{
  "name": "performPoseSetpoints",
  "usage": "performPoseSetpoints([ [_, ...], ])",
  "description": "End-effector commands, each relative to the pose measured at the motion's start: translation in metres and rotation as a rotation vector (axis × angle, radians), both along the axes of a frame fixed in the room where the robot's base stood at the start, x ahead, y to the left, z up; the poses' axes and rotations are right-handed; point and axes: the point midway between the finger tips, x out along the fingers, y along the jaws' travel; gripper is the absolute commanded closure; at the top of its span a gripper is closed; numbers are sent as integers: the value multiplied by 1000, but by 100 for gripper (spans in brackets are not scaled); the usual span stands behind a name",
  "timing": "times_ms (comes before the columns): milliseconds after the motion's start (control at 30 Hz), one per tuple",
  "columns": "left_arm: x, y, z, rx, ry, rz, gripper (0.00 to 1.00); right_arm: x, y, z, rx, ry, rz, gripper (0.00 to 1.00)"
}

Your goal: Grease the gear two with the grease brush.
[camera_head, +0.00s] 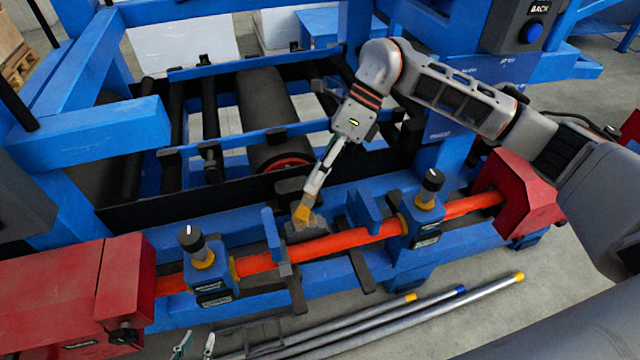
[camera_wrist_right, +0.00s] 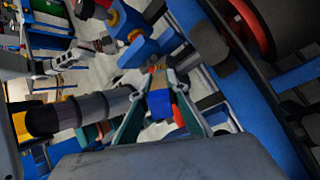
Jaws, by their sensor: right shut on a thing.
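My right gripper (camera_head: 311,192) reaches down from the upper right over the blue frame. It is shut on the grease brush (camera_head: 302,213), whose yellow part shows below the fingertips. The brush points down just behind the orange shaft, at a small grey block; I cannot tell if it touches. In the right wrist view, the teal fingers of the right gripper (camera_wrist_right: 158,112) stand on both sides of a blue piece. I cannot tell which part is gear two. My left gripper (camera_head: 194,345) is at the bottom edge with its two fingertips apart, seemingly empty.
The orange shaft (camera_head: 335,243) runs between a red housing (camera_head: 70,290) at left and another (camera_head: 515,190) at right. Two blue blocks with black knobs stand along it. Rollers (camera_head: 268,110) lie behind. Metal rods (camera_head: 440,312) lie in front, low down.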

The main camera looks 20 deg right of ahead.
Motion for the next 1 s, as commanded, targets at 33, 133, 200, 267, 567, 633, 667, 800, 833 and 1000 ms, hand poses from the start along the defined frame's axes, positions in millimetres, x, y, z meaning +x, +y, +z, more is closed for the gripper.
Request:
performPoseSetpoints([
  [33, -1, 0, -5, 0, 3, 0, 73, 5, 0, -3, -1, -1, -2, 100],
  [133, -2, 0, -8, 1, 6, 0, 73, 12, 0, -2, -2, -1, 0, 100],
  [200, -2, 0, -10, 0, 7, 0, 73, 15, 0, -2, -2, 0, -1, 100],
  [267, -2, 0, -10, 0, 7, 0, 73, 17, 0, -2, -2, 0, -1, 100],
  [567, -1, 0, -3, 0, 3, 0, 73, 8, -1, 0, -1, -1, 1, 100],
  [633, 0, 0, 0, 0, 1, 0, 73, 2, -1, 0, -2, 1, 1, 100],
  [667, 0, 0, 2, 0, -1, 0, 73, -1, -1, 0, -3, 1, 1, 100],
  [800, 2, 0, 7, -1, -5, 0, 73, -12, -1, -1, -2, 2, 1, 100],
  [833, 2, 0, 8, -1, -6, 1, 73, -15, -1, -1, -2, 2, 1, 100],
  [1000, 3, 0, 11, -1, -8, 1, 73, -23, -1, -2, -2, 3, 0, 100],
])
